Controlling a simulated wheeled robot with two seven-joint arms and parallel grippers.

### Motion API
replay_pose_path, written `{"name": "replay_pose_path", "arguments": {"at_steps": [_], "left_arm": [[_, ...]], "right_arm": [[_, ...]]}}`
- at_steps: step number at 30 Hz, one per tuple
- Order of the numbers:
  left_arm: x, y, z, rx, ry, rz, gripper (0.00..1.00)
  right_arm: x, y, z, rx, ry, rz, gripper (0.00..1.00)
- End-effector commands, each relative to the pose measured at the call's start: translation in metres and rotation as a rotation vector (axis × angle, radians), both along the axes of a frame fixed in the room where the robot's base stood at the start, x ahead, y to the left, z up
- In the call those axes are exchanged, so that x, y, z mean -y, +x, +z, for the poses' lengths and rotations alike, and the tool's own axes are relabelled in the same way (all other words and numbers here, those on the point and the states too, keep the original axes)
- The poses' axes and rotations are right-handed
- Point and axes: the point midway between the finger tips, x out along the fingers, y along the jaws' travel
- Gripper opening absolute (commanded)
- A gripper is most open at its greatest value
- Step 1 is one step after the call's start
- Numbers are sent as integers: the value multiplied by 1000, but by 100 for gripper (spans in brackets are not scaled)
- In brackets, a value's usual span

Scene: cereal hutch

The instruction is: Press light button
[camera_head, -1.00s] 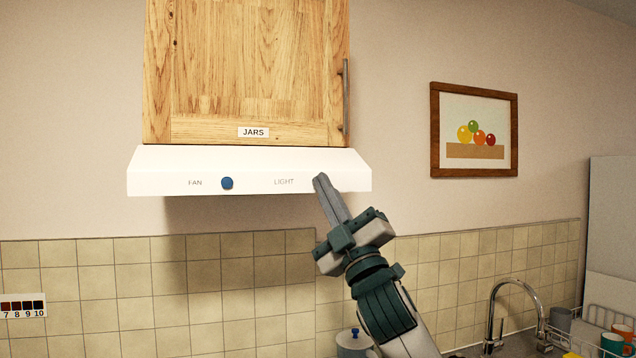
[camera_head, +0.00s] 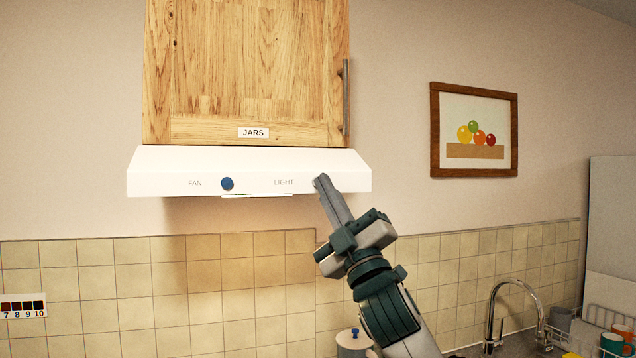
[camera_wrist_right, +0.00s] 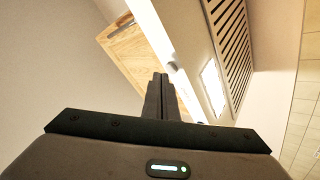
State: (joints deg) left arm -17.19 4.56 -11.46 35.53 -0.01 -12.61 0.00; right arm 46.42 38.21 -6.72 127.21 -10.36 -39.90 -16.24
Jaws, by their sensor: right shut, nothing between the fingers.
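The white range hood (camera_head: 150,170) hangs under a wooden cabinet, with a blue FAN knob (camera_head: 227,183) and a LIGHT label (camera_head: 284,182) on its front. My right gripper (camera_head: 319,181) is shut and empty, its tips at the hood front just right of the LIGHT label. My left gripper is not in view.
The wooden cabinet (camera_head: 245,70) labelled JARS is above the hood. A framed fruit picture (camera_head: 474,130) hangs at right. Below are a chrome faucet (camera_head: 510,290), a dish rack and a lidded pot (camera_head: 353,345).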

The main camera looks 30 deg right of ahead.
Motion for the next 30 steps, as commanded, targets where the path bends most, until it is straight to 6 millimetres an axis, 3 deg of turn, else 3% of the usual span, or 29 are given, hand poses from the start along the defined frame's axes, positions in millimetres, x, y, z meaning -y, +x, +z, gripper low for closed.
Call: {"name": "replay_pose_path", "arguments": {"at_steps": [14,30], "left_arm": [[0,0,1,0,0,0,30],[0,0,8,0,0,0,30]], "right_arm": [[-1,-4,0,1,0,0,0],[-11,-46,1,1,-1,0,0]]}}
